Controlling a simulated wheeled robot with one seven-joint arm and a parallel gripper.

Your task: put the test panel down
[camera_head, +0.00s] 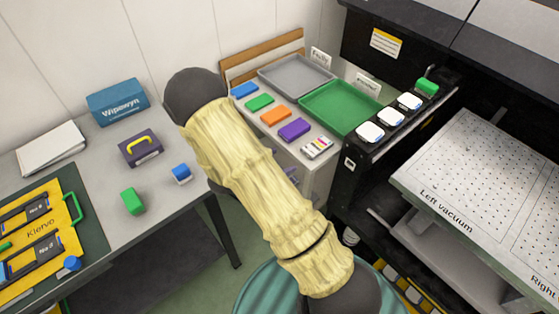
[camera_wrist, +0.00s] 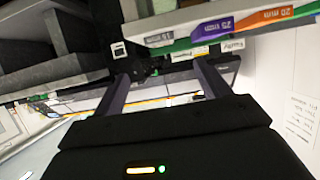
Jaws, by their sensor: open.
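I cannot make out a test panel for certain in either view. In the head view my arm hides most of the gripper, which is low by the cart's front. The cart's edge with orange and purple blocks shows above and right of the fingers in the wrist view.
The cart top holds a grey tray (camera_head: 296,72), a green tray (camera_head: 343,106) and a row of coloured blocks (camera_head: 275,116). A perforated bed marked Left vacuum (camera_head: 470,165) is at right. The left table (camera_head: 100,235) carries boxes, small blocks and a yellow kit.

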